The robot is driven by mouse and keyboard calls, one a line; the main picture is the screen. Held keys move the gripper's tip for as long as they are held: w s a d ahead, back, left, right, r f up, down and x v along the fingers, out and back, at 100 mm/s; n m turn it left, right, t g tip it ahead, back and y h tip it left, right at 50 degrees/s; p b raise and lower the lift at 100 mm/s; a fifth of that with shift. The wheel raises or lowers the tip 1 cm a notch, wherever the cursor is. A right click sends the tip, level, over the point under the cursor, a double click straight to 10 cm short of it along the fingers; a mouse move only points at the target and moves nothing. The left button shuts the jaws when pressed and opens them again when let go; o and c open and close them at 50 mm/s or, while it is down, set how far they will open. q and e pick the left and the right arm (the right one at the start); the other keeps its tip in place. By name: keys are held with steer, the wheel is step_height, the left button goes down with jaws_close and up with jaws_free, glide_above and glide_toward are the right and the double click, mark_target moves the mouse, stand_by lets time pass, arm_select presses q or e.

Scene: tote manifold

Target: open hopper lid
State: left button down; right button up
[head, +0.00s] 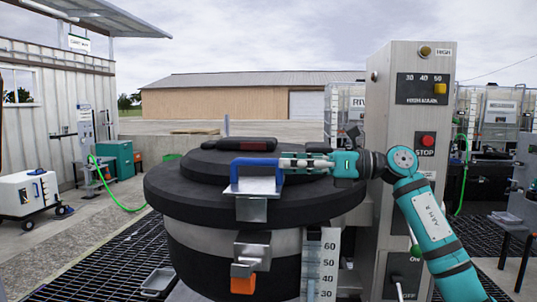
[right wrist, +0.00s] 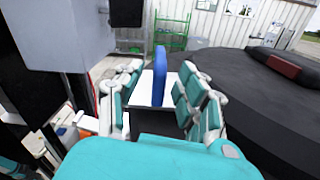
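The black round hopper lid (head: 180,186) lies flat on the grey hopper (head: 200,240), closed as far as I can see. A blue handle (head: 254,161) stands on a metal bracket at the lid's front. A metal latch with an orange tab (head: 243,280) sits below it on the hopper's front. My right gripper (head: 284,163) reaches in from the right at the handle. In the right wrist view the blue handle (right wrist: 159,76) stands between its open fingers, with a visible gap on both sides. My left gripper is not in view.
A grey control post (head: 400,130) with a STOP button stands close right of the hopper. A level scale (head: 322,262) rises at the hopper's front right. A white wheeled unit (head: 28,194) and a green hose (head: 120,195) are at left. Dark grating covers the floor around.

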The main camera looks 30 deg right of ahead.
mark_target(270, 162)
steer(key=shift+p+x, duration=0.65)
steer(key=shift+x, duration=1.75)
jaws_close()
